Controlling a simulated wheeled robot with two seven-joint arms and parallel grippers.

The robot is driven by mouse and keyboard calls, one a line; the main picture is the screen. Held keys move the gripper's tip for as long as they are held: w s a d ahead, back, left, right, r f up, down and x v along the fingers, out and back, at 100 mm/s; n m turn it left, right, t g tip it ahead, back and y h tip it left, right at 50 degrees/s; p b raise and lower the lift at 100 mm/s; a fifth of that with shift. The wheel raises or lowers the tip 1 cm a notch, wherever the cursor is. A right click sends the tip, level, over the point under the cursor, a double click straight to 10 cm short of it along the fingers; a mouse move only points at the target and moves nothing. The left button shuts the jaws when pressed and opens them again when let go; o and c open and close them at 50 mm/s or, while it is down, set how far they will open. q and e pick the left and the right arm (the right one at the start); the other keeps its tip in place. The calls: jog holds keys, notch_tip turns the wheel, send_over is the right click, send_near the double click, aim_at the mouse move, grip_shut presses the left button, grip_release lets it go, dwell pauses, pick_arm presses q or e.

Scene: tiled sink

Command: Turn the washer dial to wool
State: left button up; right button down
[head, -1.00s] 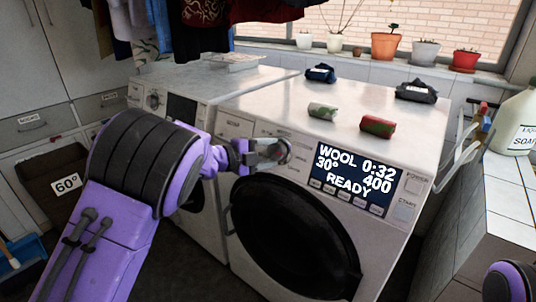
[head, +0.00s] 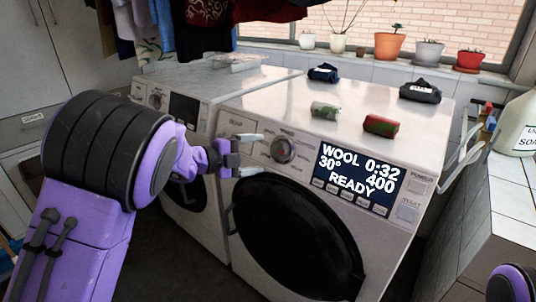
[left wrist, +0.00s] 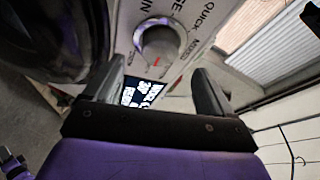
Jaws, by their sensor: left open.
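The washer dial (head: 283,150) is a round silver knob on the front panel of the right-hand white washer (head: 232,125). The washer's display (head: 357,178) reads WOOL, 0:32, 30°, 400 and READY. My left gripper (head: 257,154) is open and empty, just left of the dial and apart from it. In the left wrist view the dial (left wrist: 160,46) shows beyond the open fingers (left wrist: 155,88), with a small red mark on its lower edge. My right gripper is out of view; only a bit of purple arm shows at the lower right.
A second white machine (head: 215,85) stands to the left. Two rolled cloths, one green and white (head: 324,110), one red and green (head: 381,125), and two dark bundles lie on top. A soap bottle (head: 518,125) stands on the tiled counter (head: 505,188) at right.

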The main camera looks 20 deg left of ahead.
pick_arm(q)
jog(key=v, duration=0.4)
jog(key=shift+s+a+r, duration=0.1)
jog(key=shift+s+a, duration=0.15)
jog(key=shift+s, duration=0.05)
jog(key=s+a+f+n+y+p, duration=0.1)
jog(key=s+a+f+n+y, duration=0.4)
jog(key=f+n, duration=0.65)
jog(key=s+f+n+y+p, duration=0.25)
jog(key=f+n+y, duration=0.35)
jog(key=f+n, duration=0.6)
jog(key=s+f+n+g, duration=0.2)
jog(key=s+f+g, duration=0.1)
jog(key=s, duration=0.7)
jog(key=s+d+f+n+g+y+p, duration=0.1)
jog(key=s+f+n+g, duration=0.1)
jog(key=s+f, duration=0.4)
jog(key=s+d+f+n+g+y+p, duration=0.1)
jog(key=s+f+g, duration=0.3)
jog(key=s, duration=1)
jog(key=shift+s+f+n, duration=0.35)
jog(key=shift+s+n, duration=0.05)
jog(key=shift+n, duration=0.15)
